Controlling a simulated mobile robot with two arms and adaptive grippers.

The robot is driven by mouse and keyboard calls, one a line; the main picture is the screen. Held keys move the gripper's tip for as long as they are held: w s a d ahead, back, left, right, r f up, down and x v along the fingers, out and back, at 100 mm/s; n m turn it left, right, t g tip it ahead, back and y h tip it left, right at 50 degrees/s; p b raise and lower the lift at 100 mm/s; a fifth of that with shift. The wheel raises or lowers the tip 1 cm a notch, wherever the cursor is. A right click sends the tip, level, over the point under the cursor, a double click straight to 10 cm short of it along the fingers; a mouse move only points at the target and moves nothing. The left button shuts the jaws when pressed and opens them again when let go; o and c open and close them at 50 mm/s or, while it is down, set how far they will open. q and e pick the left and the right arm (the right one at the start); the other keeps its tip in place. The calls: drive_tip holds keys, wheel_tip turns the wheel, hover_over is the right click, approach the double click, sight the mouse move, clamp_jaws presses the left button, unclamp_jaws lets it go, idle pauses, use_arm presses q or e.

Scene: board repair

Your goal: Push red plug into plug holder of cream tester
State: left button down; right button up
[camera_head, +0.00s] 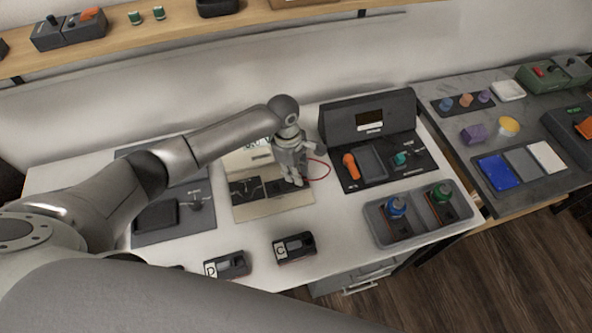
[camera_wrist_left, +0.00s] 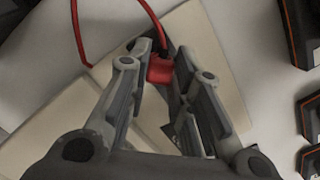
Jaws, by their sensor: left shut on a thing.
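The cream tester (camera_head: 272,207) stands on the white table in the head view. Its cream surface also shows in the left wrist view (camera_wrist_left: 215,60). My left gripper (camera_head: 294,181) is over the tester's right side. In the left wrist view, my left gripper (camera_wrist_left: 165,75) is shut on the red plug (camera_wrist_left: 160,70), which sits between the fingertips. A red cable (camera_wrist_left: 78,35) runs from the plug, and it loops to the right of the gripper in the head view (camera_head: 326,168). The plug holder is hidden or too small to tell. My right gripper is not in view.
A dark grey station (camera_head: 366,121) with an orange tool (camera_head: 351,166) stands right of the tester. A grey tray (camera_head: 378,225) holds blue and green-topped parts. Black boxes marked D (camera_head: 227,265) and C (camera_head: 294,247) lie in front. A wooden shelf (camera_head: 190,28) runs above.

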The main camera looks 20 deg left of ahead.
use_arm(q)
drive_tip(key=shift+f, duration=0.45)
idle(0.5)
drive_tip(key=c, duration=1.2)
unclamp_jaws()
drive_tip(key=shift+o, duration=1.3)
drive_tip(key=shift+r, duration=0.2)
drive_tip(key=shift+r+p, duration=1.35)
drive_tip(key=shift+p, duration=1)
